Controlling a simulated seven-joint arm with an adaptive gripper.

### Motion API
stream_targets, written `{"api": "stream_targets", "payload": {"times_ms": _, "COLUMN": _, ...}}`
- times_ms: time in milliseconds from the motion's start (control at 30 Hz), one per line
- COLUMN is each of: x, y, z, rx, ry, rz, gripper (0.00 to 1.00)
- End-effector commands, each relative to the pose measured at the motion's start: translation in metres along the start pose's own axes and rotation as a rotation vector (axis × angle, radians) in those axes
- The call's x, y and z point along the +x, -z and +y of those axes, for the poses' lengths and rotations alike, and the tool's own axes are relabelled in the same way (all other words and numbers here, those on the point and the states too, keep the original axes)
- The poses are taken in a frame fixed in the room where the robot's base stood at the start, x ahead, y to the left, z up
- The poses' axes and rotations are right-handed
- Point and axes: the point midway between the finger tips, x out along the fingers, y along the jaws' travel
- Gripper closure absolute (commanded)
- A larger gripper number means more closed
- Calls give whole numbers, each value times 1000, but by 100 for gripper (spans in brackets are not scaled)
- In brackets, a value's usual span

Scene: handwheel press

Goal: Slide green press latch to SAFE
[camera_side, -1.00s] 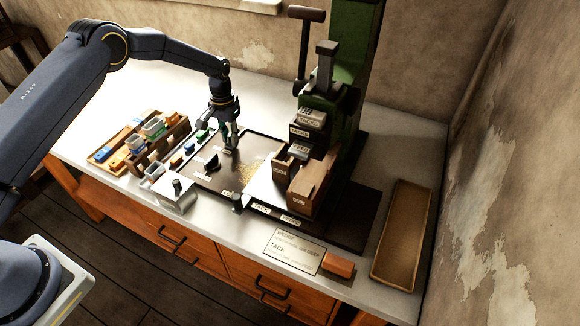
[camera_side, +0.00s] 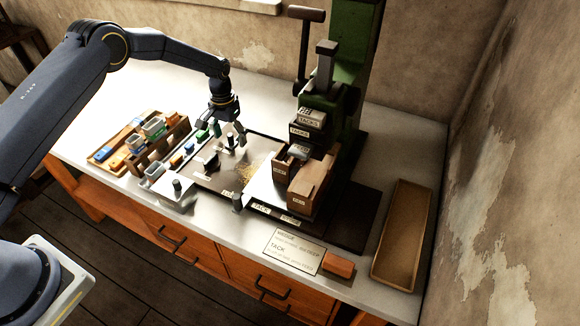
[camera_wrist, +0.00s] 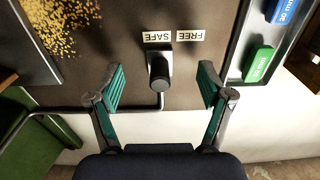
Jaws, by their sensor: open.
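The latch knob (camera_wrist: 159,72) is a dark upright peg on a small light plate on the brown board. In the wrist view it stands in line with the SAFE label (camera_wrist: 158,37), with the FREE label (camera_wrist: 191,36) to the right. It looks dark, not green. The knob also shows in the side view (camera_side: 230,141). My gripper (camera_wrist: 161,84) is open, with one teal-padded finger on each side of the knob and a clear gap to both. In the side view my gripper (camera_side: 229,132) hangs just above the knob.
The green press (camera_side: 350,60) stands behind, with tack boxes (camera_side: 311,118) and a brown bin (camera_side: 313,185). Green (camera_wrist: 258,64) and blue (camera_wrist: 286,10) blocks lie near the right finger. Yellow grains (camera_wrist: 63,22) lie on the board. A shallow tray (camera_side: 402,235) sits at right.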

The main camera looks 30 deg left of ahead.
Motion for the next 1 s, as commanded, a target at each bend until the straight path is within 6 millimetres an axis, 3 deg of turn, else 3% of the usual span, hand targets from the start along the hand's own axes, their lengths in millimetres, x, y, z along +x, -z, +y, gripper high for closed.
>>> {"api": "stream_targets", "payload": {"times_ms": 167, "x": -9, "y": 1, "z": 0, "rx": 0, "ry": 0, "rz": 2, "gripper": 21}}
{"api": "stream_targets", "payload": {"times_ms": 600, "x": -73, "y": 0, "z": 0, "rx": 0, "ry": 0, "rz": 1, "gripper": 21}}
{"api": "stream_targets", "payload": {"times_ms": 1000, "x": -82, "y": 1, "z": 0, "rx": 0, "ry": 0, "rz": 4, "gripper": 21}}
